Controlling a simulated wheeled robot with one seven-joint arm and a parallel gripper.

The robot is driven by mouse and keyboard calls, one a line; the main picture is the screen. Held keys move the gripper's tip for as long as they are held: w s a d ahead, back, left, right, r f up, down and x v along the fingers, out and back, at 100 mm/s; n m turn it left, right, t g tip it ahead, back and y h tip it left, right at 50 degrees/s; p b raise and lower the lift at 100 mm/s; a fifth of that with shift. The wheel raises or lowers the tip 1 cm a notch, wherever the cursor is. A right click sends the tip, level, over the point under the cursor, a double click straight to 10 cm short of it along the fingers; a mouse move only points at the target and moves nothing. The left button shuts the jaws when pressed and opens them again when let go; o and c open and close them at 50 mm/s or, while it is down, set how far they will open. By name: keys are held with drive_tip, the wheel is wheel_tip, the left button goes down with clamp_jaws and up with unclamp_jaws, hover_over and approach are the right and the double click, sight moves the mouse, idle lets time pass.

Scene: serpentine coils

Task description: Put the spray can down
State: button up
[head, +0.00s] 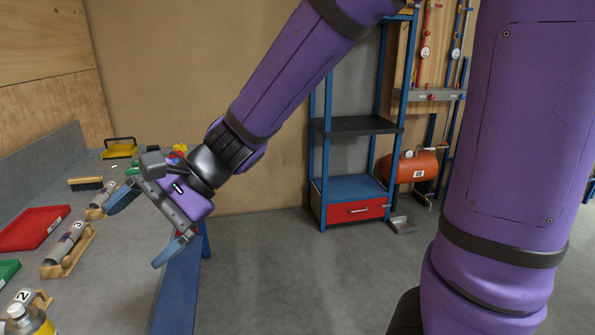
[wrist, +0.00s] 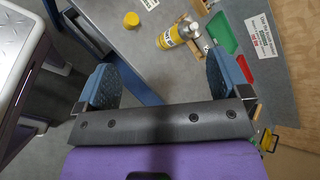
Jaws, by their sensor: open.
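The spray can (head: 42,326), with a yellow body and silver top, is at the bottom left of the head view, cut off by the frame edge. It appears to stand on the grey workbench (head: 115,255). In the wrist view the can (wrist: 167,38) shows beyond my fingers, apart from them, beside a wooden holder. My gripper (head: 148,224) is open and empty above the bench's front edge. Its two blue fingers also show spread wide in the wrist view (wrist: 160,72), with nothing between them.
A silver cylinder (head: 66,243) lies in a wooden cradle behind the can. A red tray (head: 32,227), a green tray (head: 8,271), a brush (head: 86,183) and a yellow dustpan (head: 120,149) are on the bench. A yellow round object (wrist: 131,19) sits near the can.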

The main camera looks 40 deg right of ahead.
drive_tip(key=s+d+r+n+t+h, duration=0.1)
drive_tip(key=s+d+r+n+h, duration=0.1)
drive_tip(key=d, duration=0.6)
drive_tip(key=s+d+r+n+t+h, duration=0.2)
drive_tip(key=s+d+h, duration=0.3)
drive_tip(key=d, duration=0.4)
drive_tip(key=s+d+r+n+t+h, duration=0.2)
drive_tip(key=s+d+n+h, duration=0.2)
drive_tip(key=d, duration=0.4)
drive_tip(key=shift+d+n+h, duration=0.2)
drive_tip(key=shift+n+h, duration=0.1)
drive_tip(key=shift+s+f, duration=0.1)
